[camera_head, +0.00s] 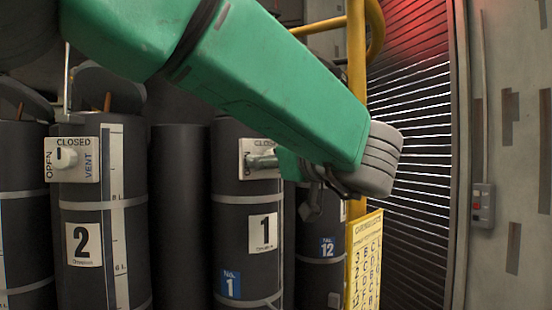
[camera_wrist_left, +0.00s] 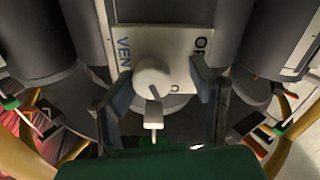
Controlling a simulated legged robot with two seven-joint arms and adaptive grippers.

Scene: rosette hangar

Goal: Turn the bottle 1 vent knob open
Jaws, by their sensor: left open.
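Bottle 1 (camera_head: 248,210) is a dark cylinder with a white "1" label, in the middle of the head view. Its vent plate (camera_head: 248,172) is partly covered by my left gripper (camera_head: 269,160). In the left wrist view the plate is upside down, and the round white vent knob (camera_wrist_left: 152,76) sits on it. A dark mark on the knob points to the picture's bottom, towards the "C" of a mostly hidden word. My left gripper (camera_wrist_left: 160,88) is open, with one finger on each side of the knob. Contact cannot be told. My right gripper is in neither view.
Bottle 2 (camera_head: 86,215), with its own vent plate (camera_head: 73,160), stands to the left. A yellow post (camera_head: 356,60) and yellow sign (camera_head: 366,265) stand close to the right of bottle 1. A slatted shutter (camera_head: 410,210) is farther right.

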